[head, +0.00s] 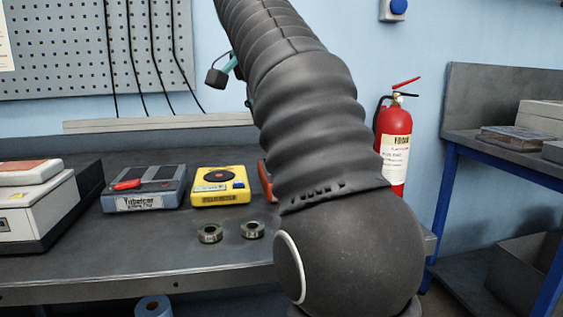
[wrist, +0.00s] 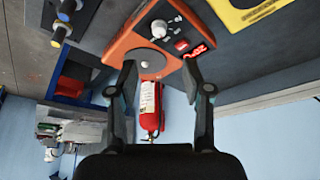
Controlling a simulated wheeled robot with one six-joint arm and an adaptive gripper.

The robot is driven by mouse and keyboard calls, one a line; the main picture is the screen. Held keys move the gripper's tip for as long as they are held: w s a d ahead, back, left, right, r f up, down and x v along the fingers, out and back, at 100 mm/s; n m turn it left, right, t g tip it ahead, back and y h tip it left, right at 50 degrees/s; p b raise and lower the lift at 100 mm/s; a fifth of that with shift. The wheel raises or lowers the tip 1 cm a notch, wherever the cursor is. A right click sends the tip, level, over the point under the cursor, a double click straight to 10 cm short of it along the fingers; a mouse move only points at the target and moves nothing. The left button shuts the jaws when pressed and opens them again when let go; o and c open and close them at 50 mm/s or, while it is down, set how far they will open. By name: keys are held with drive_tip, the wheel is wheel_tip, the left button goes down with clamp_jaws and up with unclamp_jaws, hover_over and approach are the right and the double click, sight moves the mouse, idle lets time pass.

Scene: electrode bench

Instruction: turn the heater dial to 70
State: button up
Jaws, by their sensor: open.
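The orange heater (wrist: 122,48) shows at the top of the wrist view, tilted in the picture. Its white dial (wrist: 159,28) has small marks around it; I cannot read its setting. A lit red display (wrist: 200,52) is on the same face, its characters too small to read surely. A round grey disc (wrist: 145,64) is also on the heater. My gripper (wrist: 159,66) is open and empty, its two fingers apart, below the dial in the picture and not seen touching it. In the head view only an orange edge of the heater (head: 265,180) shows beside my arm, which hides the rest.
A yellow device (head: 222,184) and a grey-blue device (head: 145,188) stand on the bench (head: 150,245) left of the heater. Two small rings (head: 210,233) lie in front. A red fire extinguisher (head: 394,140) is behind my arm. A second bench (head: 510,155) stands right.

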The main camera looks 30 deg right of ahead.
drive_tip(key=b+x, duration=0.2)
drive_tip(key=x, duration=0.9)
drive_tip(key=shift+d+f+b, duration=0.1)
drive_tip(key=shift+f+b, duration=0.2)
clamp_jaws()
